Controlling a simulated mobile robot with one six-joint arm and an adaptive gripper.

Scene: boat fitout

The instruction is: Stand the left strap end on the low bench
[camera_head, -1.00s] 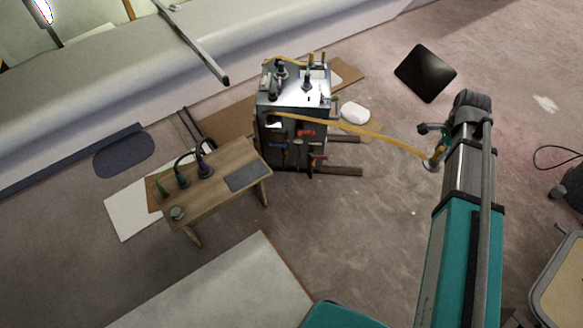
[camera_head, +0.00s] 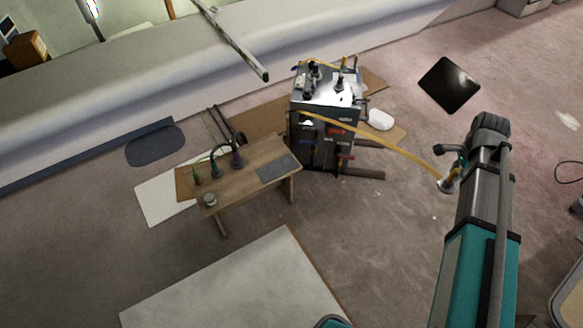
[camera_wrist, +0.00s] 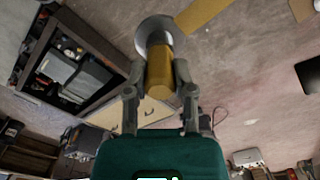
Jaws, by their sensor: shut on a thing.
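A yellow strap (camera_head: 380,141) runs from the tool cart to my gripper (camera_head: 456,170) at the right. The held strap end (camera_head: 446,186) has a round grey foot and hangs above the floor. In the wrist view my gripper (camera_wrist: 160,82) is shut on its yellow body (camera_wrist: 160,70), with the grey disc (camera_wrist: 153,32) beyond the fingers. The low bench (camera_head: 225,188), wooden, stands left of the cart, well apart from my gripper. On it are a dark grey pad (camera_head: 277,168), two dark-based upright fittings joined by a cable, a green item and a small round tin (camera_head: 210,199).
The metal tool cart (camera_head: 325,125) stands between bench and gripper, with fittings on top. A large pale board (camera_head: 235,285) lies in front of the bench. A black square (camera_head: 449,84) lies at the upper right. Floor between cart and board looks clear.

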